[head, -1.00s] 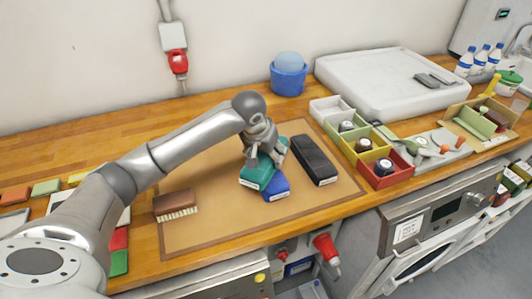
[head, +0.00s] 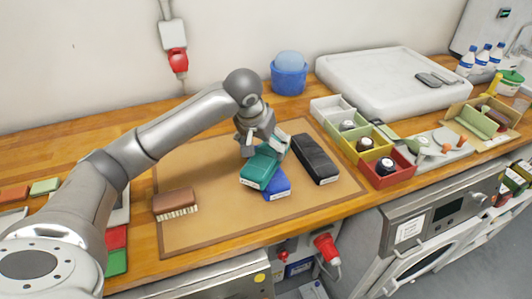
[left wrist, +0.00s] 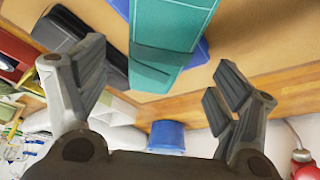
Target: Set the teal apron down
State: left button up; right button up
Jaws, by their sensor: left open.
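The teal apron (head: 261,168) is a folded bundle with a pale label on its front end. It lies on the brown mat's area, partly over a folded blue bundle (head: 277,186), and looks slightly tilted. My left gripper (head: 264,146) is open at the apron's back end, its fingers apart. In the left wrist view, the teal apron (left wrist: 168,30) lies beyond the open fingers of the left gripper (left wrist: 157,70), with nothing held between them. The blue bundle shows beside it (left wrist: 203,52). My right gripper is not in view.
A black folded bundle (head: 315,158) lies just right of the teal apron. A brown brush (head: 175,203) lies on the mat (head: 225,215) at left. Open coloured bins (head: 390,177) stand right of the mat, a blue bucket (head: 289,77) behind. The mat's front left is clear.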

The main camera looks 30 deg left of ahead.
pick_arm(q)
jog(key=v, duration=0.7)
jog(key=shift+b, duration=0.45)
jog(key=shift+f, duration=0.1)
